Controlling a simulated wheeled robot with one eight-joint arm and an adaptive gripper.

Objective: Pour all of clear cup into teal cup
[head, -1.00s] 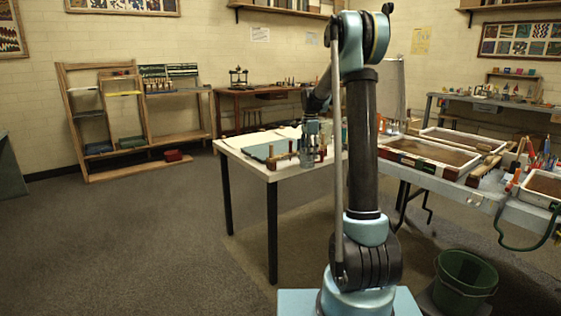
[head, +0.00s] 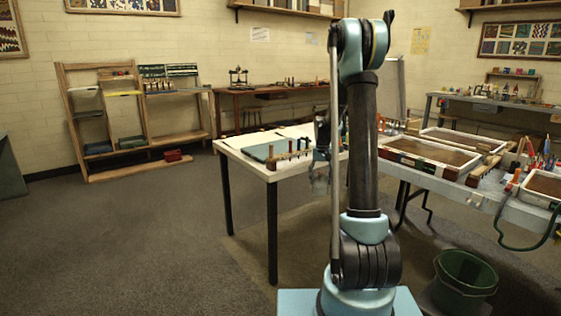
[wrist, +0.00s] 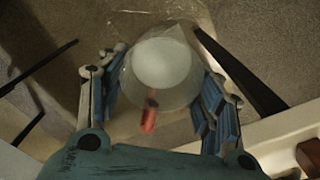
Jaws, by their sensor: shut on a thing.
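My gripper (wrist: 158,85) is shut on the clear cup (wrist: 128,72), with one finger on each side of it in the wrist view. The cup is see-through, with a round whitish area inside; whether that is its contents or its base I cannot tell. In the head view my gripper (head: 320,182) hangs at the near side of the white table, partly behind my arm, and the cup cannot be made out there. I cannot pick out the teal cup in either view.
The white table (head: 241,160) bears a teal board (head: 262,152) and a wooden rack with pegs. Marbling trays (head: 418,152) stand on the table at right. A green bucket (head: 463,283) is on the floor. A small red thing (wrist: 149,118) shows below the cup.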

